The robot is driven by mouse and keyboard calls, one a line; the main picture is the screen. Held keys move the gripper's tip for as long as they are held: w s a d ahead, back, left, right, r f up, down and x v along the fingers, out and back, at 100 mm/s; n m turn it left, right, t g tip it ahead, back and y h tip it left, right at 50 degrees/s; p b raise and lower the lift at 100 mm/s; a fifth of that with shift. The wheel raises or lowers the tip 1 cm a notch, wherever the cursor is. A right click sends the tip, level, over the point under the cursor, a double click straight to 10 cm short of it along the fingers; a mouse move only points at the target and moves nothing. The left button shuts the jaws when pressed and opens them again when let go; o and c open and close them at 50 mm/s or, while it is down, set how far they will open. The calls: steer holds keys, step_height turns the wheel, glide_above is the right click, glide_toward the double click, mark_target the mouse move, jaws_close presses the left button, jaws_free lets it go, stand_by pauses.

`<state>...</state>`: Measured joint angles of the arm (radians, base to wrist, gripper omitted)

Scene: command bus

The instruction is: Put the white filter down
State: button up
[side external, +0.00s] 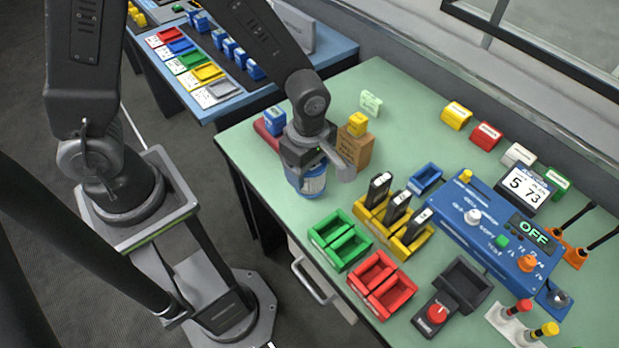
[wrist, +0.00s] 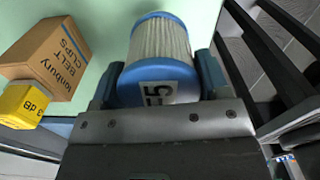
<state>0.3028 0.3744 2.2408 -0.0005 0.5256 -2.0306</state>
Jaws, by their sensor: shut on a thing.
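The white filter (wrist: 160,45) has pleated white sides and blue end caps, with a dark-printed label on the near cap. My gripper (wrist: 160,80) is shut on it, with a blue-grey finger on each side of the near cap. In the side external view the filter (side external: 313,182) is under my gripper (side external: 308,160), near the left edge of the green table (side external: 262,195). I cannot tell whether its lower end touches the table.
A cardboard box (side external: 354,150) with a yellow block (side external: 357,123) on top stands just right of my gripper. A blue block (side external: 274,121) is behind it. Green bins (side external: 340,240), red bins (side external: 382,284) and a yellow rack (side external: 393,228) stand to the front right.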

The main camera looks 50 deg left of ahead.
mark_target(310, 181)
steer(key=shift+d+f, duration=0.15)
steer(key=shift+f, duration=1.95)
steer(key=shift+f, duration=0.1)
steer(key=o, duration=0.9)
steer(key=shift+o, duration=0.2)
step_height(310, 181, up, 12)
steer(key=shift+r, duration=0.25)
steer(key=s+a+r+m+t, duration=0.2)
steer(key=s+a+r+m, duration=0.2)
steer(key=r+m, duration=0.3)
steer(key=s+a+r+m+t, duration=0.3)
steer(key=s+a+r+m, duration=0.2)
steer(key=m, duration=0.7)
steer(key=shift+s+a+r+m+t, duration=0.3)
steer(key=shift+a+r+m, duration=0.15)
steer(key=shift+r, duration=0.45)
